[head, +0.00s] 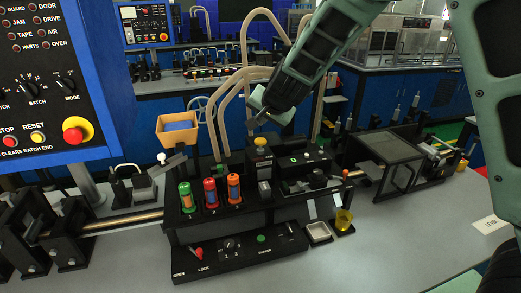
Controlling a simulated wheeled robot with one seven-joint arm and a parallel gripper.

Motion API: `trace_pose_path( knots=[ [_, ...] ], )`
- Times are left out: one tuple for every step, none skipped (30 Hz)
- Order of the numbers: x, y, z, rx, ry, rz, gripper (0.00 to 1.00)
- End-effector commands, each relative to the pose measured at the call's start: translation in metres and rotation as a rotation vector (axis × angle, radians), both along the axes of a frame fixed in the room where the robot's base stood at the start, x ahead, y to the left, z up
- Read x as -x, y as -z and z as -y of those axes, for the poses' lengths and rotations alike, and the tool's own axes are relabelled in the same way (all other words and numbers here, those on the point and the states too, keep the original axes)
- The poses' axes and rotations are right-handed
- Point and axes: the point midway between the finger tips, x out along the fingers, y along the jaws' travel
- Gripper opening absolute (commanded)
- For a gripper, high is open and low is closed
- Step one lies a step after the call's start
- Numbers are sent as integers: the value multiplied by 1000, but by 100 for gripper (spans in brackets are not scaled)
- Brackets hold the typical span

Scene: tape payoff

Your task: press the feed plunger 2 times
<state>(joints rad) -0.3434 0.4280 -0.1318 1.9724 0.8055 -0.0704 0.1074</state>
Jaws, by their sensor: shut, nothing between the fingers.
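A yellow round cap (261,142) tops a grey-and-black post behind the row of numbered coloured cylinders. It looks like the feed plunger, though I see no label on it. My gripper (262,119) is above this cap, at the end of my arm reaching down from the upper right. Its fingers are shut and empty, and a gap shows between them and the cap. A small counter (294,159) with a green 0 sits on the black housing just right of the plunger.
Green (187,198), red (210,193) and orange (234,190) cylinders stand in front, left of the plunger. A lower panel has a red lever (197,254) and a green button (262,238). A blue control panel (45,80) is at left.

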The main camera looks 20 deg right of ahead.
Motion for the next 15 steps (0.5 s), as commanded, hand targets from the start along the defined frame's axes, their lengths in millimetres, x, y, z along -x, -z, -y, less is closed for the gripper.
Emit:
trace_pose_path(
  knots=[
    [0, 15, 0, 0, 0, 0, 0],
    [0, 18, 0, 0, 0, 0, 0],
    [0, 22, 0, 0, 0, 0, 0],
    [0, 25, 0, 0, 0, 0, 0],
    [0, 27, 0, 0, 0, 0, 0],
    [0, 29, 0, 1, -1, 0, 0],
    [0, 30, 0, 1, -1, 0, 0],
    [0, 31, 0, 1, -1, 0, 0],
    [0, 32, 0, 1, -1, 0, 0],
    [0, 32, 0, 1, -1, 0, 0],
    [0, 32, 0, 1, -1, 0, 0],
    [0, 31, 0, 1, -1, 0, 0],
    [0, 31, 0, 1, -1, 0, 0],
    [0, 31, 0, 1, -1, 0, 0],
    [0, 30, 0, 1, -1, 0, 0]
  ],
)
